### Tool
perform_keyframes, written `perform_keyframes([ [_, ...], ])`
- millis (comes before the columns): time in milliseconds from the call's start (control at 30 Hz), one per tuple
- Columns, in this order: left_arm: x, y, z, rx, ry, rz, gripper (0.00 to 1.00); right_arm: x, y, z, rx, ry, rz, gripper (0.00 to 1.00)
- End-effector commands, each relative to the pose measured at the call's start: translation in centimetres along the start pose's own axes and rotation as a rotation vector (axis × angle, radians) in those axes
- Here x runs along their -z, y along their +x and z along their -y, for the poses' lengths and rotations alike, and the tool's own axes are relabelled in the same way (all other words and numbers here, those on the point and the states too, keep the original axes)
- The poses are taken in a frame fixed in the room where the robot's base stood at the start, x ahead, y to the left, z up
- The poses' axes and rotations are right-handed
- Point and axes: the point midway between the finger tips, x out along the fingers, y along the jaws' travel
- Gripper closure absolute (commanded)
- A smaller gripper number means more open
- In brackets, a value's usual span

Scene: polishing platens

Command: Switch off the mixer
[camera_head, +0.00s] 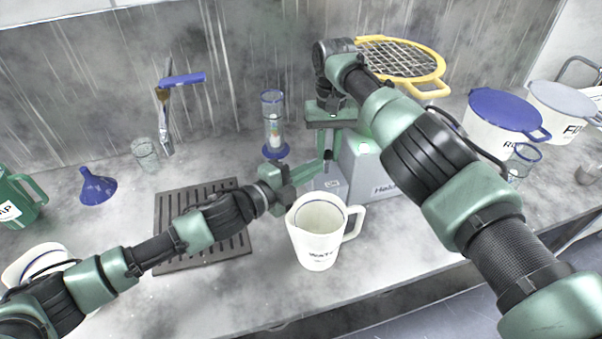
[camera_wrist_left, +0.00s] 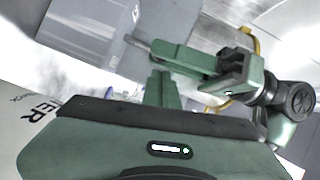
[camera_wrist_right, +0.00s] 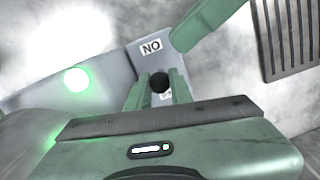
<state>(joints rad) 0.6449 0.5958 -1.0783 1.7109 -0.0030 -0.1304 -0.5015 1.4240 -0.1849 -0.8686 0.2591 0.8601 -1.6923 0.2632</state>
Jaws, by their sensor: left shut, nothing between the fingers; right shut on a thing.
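The mixer is a light grey box (camera_head: 369,172) with lettering on its front, behind the beaker in the head view. A green light glows on its top (camera_wrist_right: 76,79) in the right wrist view. An ON label (camera_wrist_right: 151,47) shows upside down there. My right gripper (camera_wrist_right: 158,88) is shut on a dark round knob (camera_wrist_right: 160,82) by that label. In the head view my right gripper (camera_head: 334,138) points down at the mixer's left side. My left gripper (camera_head: 317,166) is shut and empty, close beside it; its fingers show in the left wrist view (camera_wrist_left: 162,90).
A white beaker (camera_head: 320,237) labelled WATER stands just in front of the mixer and my left gripper. A drain grate (camera_head: 190,258) lies left. A blue-based cylinder (camera_head: 274,130) stands behind. Lidded buckets (camera_head: 500,125) stand right.

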Motion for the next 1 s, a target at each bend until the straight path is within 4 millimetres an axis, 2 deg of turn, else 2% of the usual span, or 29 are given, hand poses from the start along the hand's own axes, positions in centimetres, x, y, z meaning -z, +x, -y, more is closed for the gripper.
perform_keyframes([
  [100,0.1,2.1,0.1,0.001,0.001,-0.001,1.0,-0.2,0.4,0.0,0.001,0.001,0.009,1.0],
  [300,0.0,4.0,0.0,0.001,0.0,-0.001,1.0,-0.2,0.4,0.0,0.001,0.001,0.008,1.0],
  [733,-0.3,4.3,0.1,-0.002,-0.002,0.004,1.0,-0.2,0.3,0.1,0.003,-0.001,0.01,1.0],
  [1000,-1.8,4.6,0.4,-0.026,-0.054,0.014,1.0,-0.2,0.2,0.1,0.003,-0.001,0.01,1.0],
])
